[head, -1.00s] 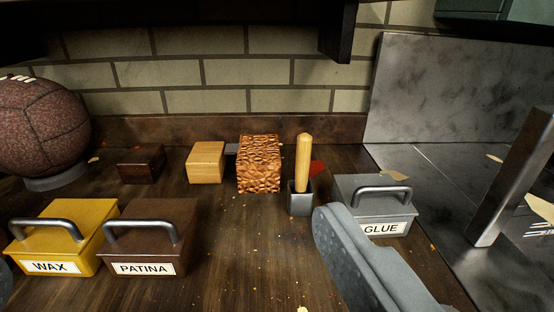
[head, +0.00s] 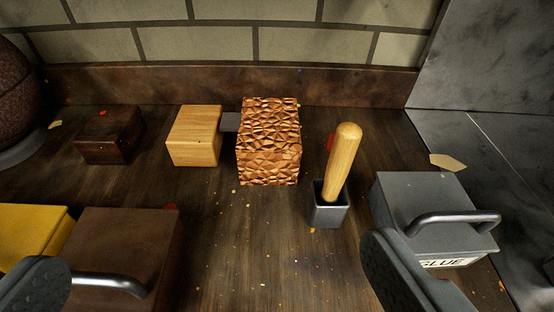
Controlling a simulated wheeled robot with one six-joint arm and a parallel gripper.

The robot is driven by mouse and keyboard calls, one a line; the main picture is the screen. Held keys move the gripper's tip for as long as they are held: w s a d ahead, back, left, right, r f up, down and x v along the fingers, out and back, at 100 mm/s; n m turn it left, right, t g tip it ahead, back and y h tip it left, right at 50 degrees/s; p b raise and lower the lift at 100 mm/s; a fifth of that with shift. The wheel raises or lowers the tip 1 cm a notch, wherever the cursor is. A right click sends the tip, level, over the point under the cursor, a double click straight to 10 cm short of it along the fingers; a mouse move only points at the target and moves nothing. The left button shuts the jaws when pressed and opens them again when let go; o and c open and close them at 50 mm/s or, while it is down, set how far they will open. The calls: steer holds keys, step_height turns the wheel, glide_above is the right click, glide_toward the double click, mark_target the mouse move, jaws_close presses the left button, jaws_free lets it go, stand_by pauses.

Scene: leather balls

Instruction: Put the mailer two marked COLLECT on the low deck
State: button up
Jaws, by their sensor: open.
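I see no mailer marked COLLECT in the head view, and nothing I can identify as the low deck. My gripper (head: 212,253) is open, with one dark grey finger at the lower left and the other at the lower right. Nothing is held between the fingers. The left finger overlaps the yellow and brown boxes in the picture, and the right finger stands left of the grey GLUE box.
On the wooden bench stand a yellow box (head: 25,232), brown handled box (head: 125,245), grey GLUE box (head: 425,205), dark block (head: 108,135), light wood block (head: 193,137), textured copper-coloured block (head: 268,142) and wooden-handled tool (head: 342,165). A ball (head: 15,100) sits left. Brick wall behind.

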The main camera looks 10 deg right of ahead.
mark_target(265, 147)
steer(key=w+d+f+g, duration=0.1)
steer(key=w+f, duration=0.3)
steer(key=w, duration=0.3)
steer(key=w+d+f+g, duration=0.1)
steer(key=w+d+f, duration=0.1)
steer(key=w+f, duration=0.3)
steer(key=w+d+f+m+g+h, duration=0.1)
steer(key=w+d+f, duration=0.1)
steer(key=w+f, duration=0.3)
steer(key=shift+w+d, duration=0.1)
steer(key=shift+w, duration=2.05)
steer(key=shift+d+r+x, duration=0.1)
steer(key=shift+d+x, duration=0.05)
steer(key=shift+x, duration=0.75)
steer(key=shift+d+r+x, duration=0.1)
steer(key=shift+x, duration=0.85)
steer(key=shift+d+r+x, duration=0.1)
steer(key=shift+d+x, duration=0.05)
steer(key=shift+x, duration=0.75)
steer(key=shift+w, duration=0.15)
steer(key=c, duration=1.1)
